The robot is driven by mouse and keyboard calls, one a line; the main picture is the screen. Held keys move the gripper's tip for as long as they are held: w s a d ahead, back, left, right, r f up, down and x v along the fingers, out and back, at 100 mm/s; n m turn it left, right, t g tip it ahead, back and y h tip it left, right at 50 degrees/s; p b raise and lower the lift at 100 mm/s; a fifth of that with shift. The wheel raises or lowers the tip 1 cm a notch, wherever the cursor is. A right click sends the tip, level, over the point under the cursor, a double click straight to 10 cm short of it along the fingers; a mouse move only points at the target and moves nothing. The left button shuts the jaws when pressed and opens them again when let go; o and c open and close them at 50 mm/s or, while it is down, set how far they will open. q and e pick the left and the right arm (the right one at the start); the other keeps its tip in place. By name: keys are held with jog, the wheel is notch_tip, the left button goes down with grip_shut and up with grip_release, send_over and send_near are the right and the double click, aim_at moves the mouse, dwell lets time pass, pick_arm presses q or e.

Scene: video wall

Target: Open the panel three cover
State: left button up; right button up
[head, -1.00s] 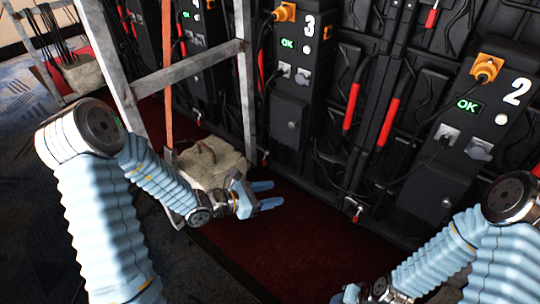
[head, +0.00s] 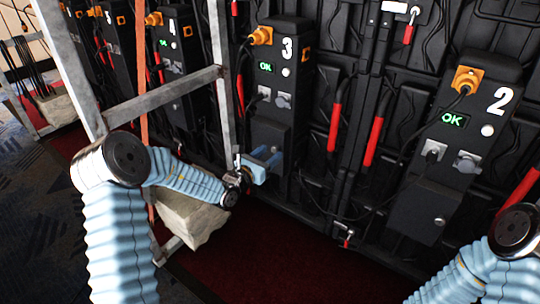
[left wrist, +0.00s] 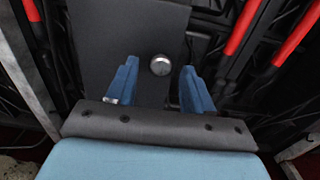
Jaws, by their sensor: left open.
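Panel three (head: 280,60) is a black box marked "3" with a green OK display. Its dark cover (head: 268,132) is on the lower part and looks shut. My left gripper (head: 262,162) is open at the cover's lower part and hides some of it. In the left wrist view, the cover (left wrist: 115,35) fills the upper middle. Its round silver knob (left wrist: 160,65) lies between the two open blue fingers (left wrist: 158,68), apart from both in the picture. Whether the fingertips reach past the knob in depth I cannot tell. My right gripper is out of view.
A grey metal frame (head: 165,95) stands left of panel three, close to my left arm. A pale sandbag (head: 195,218) lies below that arm. Panel two (head: 465,110) is at the right. Cables and red handles (head: 335,125) lie between the panels.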

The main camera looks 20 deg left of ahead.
pick_arm(q)
jog(key=shift+w+d, duration=0.2)
jog(key=shift+w, duration=0.3)
grip_shut()
